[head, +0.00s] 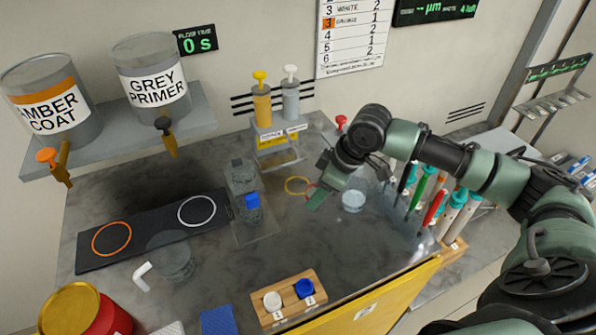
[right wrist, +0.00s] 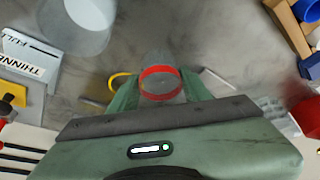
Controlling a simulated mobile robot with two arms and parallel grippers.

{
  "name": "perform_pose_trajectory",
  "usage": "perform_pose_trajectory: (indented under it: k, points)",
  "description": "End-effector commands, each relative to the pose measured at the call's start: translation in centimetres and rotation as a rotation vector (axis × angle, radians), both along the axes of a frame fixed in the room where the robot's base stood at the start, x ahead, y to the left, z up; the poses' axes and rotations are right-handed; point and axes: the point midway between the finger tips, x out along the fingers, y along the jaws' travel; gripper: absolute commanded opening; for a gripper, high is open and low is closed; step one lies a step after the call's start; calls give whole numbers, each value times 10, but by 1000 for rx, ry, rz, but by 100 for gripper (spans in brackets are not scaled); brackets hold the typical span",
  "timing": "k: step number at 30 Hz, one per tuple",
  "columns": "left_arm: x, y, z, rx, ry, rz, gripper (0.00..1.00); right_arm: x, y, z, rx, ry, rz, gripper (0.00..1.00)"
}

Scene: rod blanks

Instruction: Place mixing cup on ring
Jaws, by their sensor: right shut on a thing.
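My right gripper (head: 316,194) hangs over the middle of the bench. In the right wrist view its green fingers (right wrist: 160,92) are shut on a clear cup with a red band (right wrist: 161,70). This cup hardly shows in the head view. A yellow ring (head: 287,188) lies just left of the gripper; it also shows in the right wrist view (right wrist: 113,84). Another clear cup (head: 174,262) stands at the left, in front of a black mat (head: 150,236) with an orange ring (head: 94,243) and a white ring (head: 181,213). I cannot tell which cup is the mixing cup. My left gripper is not in view.
A clear stand (head: 257,231) with a blue part is left of the gripper. Yellow and grey dispensers (head: 262,104) stand behind. A rack of coloured rods (head: 432,207) is at the right. A wooden block (head: 290,299) with white and blue caps sits at the front edge.

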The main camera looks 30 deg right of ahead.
Motion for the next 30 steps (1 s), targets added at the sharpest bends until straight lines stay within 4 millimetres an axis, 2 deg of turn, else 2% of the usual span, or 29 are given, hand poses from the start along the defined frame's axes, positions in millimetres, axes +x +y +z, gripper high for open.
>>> perform_pose_trajectory:
  k: [1, 6, 12, 17, 25, 30]
  points:
    - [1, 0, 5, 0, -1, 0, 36, 16, 1, 4, 5, -3, -1, 0]
    - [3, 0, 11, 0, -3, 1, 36, 62, -2, 4, 2, -2, -1, 0]
    - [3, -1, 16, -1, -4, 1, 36, 100, -5, 2, 1, -1, 0, 0]
    - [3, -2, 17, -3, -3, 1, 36, 109, -6, -1, -1, 1, 2, 0]
    - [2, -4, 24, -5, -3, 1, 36, 108, -7, -32, -3, 3, 0, 0]
    - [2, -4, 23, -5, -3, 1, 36, 109, -7, -35, -2, 0, 1, 0]
